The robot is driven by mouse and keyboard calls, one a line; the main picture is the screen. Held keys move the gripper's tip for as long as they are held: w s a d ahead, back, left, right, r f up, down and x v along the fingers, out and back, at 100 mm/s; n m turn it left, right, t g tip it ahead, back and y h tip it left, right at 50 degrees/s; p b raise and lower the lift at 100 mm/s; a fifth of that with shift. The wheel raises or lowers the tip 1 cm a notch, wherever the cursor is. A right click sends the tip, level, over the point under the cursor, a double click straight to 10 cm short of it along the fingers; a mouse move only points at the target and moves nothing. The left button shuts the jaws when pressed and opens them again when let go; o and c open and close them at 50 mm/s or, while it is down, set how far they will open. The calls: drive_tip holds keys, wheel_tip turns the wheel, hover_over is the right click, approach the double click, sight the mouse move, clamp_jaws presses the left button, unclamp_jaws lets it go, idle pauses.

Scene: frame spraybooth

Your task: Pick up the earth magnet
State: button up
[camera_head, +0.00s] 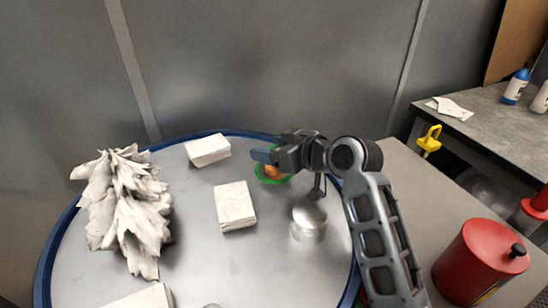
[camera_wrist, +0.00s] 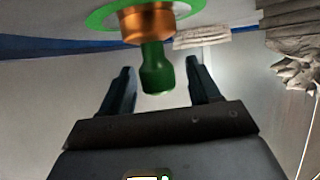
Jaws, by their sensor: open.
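The earth magnet appears to be the piece with a green disc, a copper-coloured body and a green knob. In the head view the magnet (camera_head: 272,175) sits near the far right rim of the round grey table, partly hidden by my gripper (camera_head: 263,156). In the wrist view the magnet's copper body (camera_wrist: 148,24) is at the top, with the green knob reaching down between my two dark fingers. My gripper (camera_wrist: 160,78) is open, with a gap visible on both sides of the knob. I see no contact.
The round table (camera_head: 190,270) has a blue rim. It holds white blocks (camera_head: 235,205), (camera_head: 207,149), a crumpled pale heap (camera_head: 125,210) and a shiny metal cylinder (camera_head: 308,222) close to my arm. A red can (camera_head: 480,262) stands at right. A grey wall is close behind.

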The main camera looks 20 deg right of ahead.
drive_tip(key=shift+w+a+f, duration=0.2)
drive_tip(key=shift+w, duration=0.25)
clamp_jaws()
idle(0.3)
